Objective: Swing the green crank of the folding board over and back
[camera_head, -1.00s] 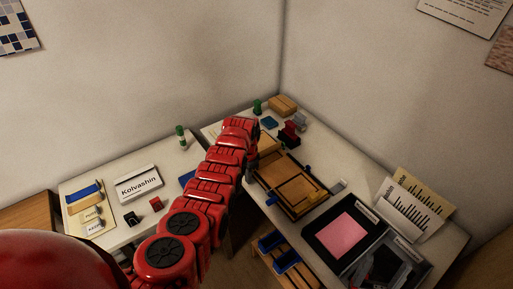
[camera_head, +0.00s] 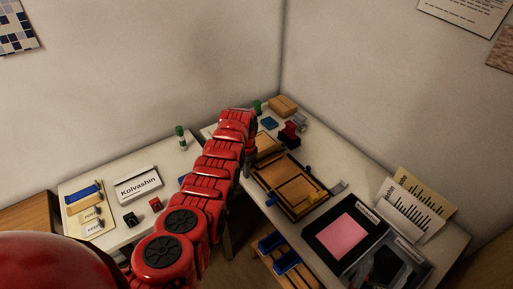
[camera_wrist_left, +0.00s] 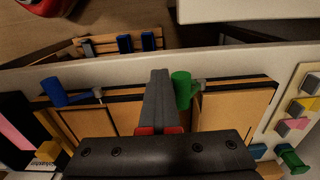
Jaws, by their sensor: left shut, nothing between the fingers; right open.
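The folding board (camera_head: 282,180) lies on the right-hand table, with brown panels in a dark frame. In the left wrist view its panels (camera_wrist_left: 233,112) lie under my left gripper (camera_wrist_left: 160,78). The green crank (camera_wrist_left: 182,88) stands at the board's edge, close beside the shut fingers on their right; I cannot tell whether they touch. The fingers hold nothing. A blue crank (camera_wrist_left: 54,91) sits further left on the same edge. In the head view my left arm hides the green crank, and the left gripper (camera_head: 249,158) is partly hidden at the board's left edge.
A black tray with a pink sheet (camera_head: 346,233) and a dark box (camera_head: 389,268) stand right of the board. Blue-topped blocks (camera_head: 285,256) lie on a wooden rack below. A green bottle-like object (camera_head: 180,138) and a Kolvashin card (camera_head: 138,183) are on the left table.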

